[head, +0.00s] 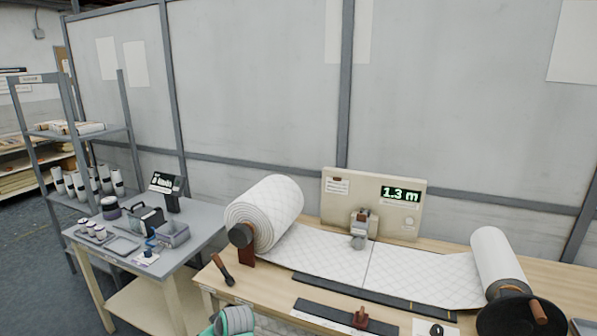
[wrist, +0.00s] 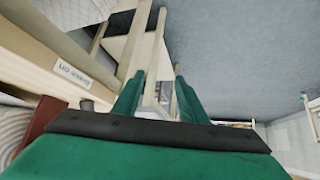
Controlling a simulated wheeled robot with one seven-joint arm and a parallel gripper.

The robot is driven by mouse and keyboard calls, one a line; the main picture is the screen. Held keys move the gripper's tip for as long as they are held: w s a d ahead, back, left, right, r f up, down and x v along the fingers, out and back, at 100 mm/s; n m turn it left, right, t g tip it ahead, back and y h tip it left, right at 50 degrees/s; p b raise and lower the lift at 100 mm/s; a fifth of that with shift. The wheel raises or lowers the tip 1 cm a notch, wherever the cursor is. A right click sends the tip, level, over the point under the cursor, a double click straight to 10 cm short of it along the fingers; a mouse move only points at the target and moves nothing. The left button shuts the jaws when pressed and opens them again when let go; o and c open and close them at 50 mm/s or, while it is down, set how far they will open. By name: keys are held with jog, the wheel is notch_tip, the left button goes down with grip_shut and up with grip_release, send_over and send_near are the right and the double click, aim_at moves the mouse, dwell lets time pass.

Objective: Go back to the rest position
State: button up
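My gripper (wrist: 158,88) shows in the wrist view with its two green fingers apart. It is open, and I see nothing held between them. Beyond the fingers are pale table legs and grey floor. In the head view, a green and grey part of my arm (head: 235,320) shows at the bottom edge, in front of the bench; the fingertips are not clear there. The large white wadding roll (head: 268,212) sits at the bench's left. Its quilted sheet (head: 335,258) runs right to a smaller roll (head: 497,255).
A wooden workbench (head: 570,280) carries a panel reading 1.3 m (head: 400,193), a black crank wheel (head: 505,318) and a dark bar with a knob (head: 325,313). A side table (head: 205,235) with trays and a shelf rack (head: 90,145) stand left. Open floor lies at far left.

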jog(key=s+d+f+m+t, duration=0.25)
jog(key=s+d+f, duration=0.25)
jog(key=s+f, duration=0.35)
jog(key=s+d+f+m+t, duration=0.2)
jog(key=s+d+f+m, duration=0.15)
jog(key=s+f, duration=0.5)
jog(key=s+d+r+m+t+h, duration=0.1)
jog(key=s+d+h, duration=0.1)
jog(key=s+d, duration=0.5)
jog(key=s+d+r+m+t+h, duration=0.1)
jog(key=s+d, duration=0.1)
jog(key=s, duration=0.8)
jog(key=s+d+r+t+h, duration=0.1)
jog(key=s+d+r, duration=0.2)
jog(key=s+r, duration=0.2)
jog(key=s+d+r+m+t, duration=0.1)
jog(key=s+d+r, duration=0.2)
jog(key=s+r, duration=0.3)
jog(key=s+d+r+t+h, duration=0.1)
jog(key=s+d+r, duration=0.2)
jog(key=s+r, duration=0.3)
jog(key=s, duration=0.3)
jog(key=shift+s+r+h, duration=0.2)
jog(key=shift+s+h, duration=0.05)
jog(key=shift+h, duration=0.05)
